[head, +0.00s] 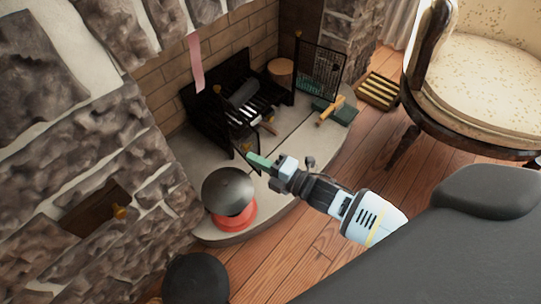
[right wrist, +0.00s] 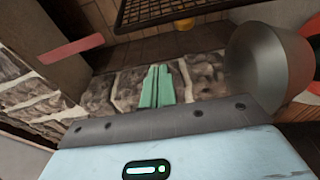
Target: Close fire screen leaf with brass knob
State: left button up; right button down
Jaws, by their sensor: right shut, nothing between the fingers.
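A dark mesh fire screen leaf (head: 245,133) stands at the left front of the hearth in the head view, swung out from the grate. A small brass knob (head: 247,147) shows on it, close to my right gripper's fingertips. In the right wrist view a mesh leaf (right wrist: 165,12) crosses the top with a brass knob (right wrist: 185,23) at its lower edge. My right gripper (head: 258,162) is shut and empty, its green fingertips beside the leaf; I cannot tell if they touch. The fingers (right wrist: 156,88) are together in the wrist view. My left gripper is not in view.
A second mesh leaf (head: 320,68) stands open at the right. A grey domed object (head: 228,190) on a red base (head: 235,219) sits just left of my right gripper. A yellow-handled tool (head: 331,108) lies right on the hearth. An armchair (head: 485,80) stands at right.

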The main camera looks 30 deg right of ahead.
jog(key=w+d, duration=0.1)
jog(key=w+d+b, duration=0.1)
jog(key=w, duration=0.1)
jog(key=shift+w+d+b, duration=0.15)
jog(key=shift+d+b, duration=0.1)
jog(key=shift+b, duration=0.05)
dwell(0.3)
jog(key=shift+d, duration=0.15)
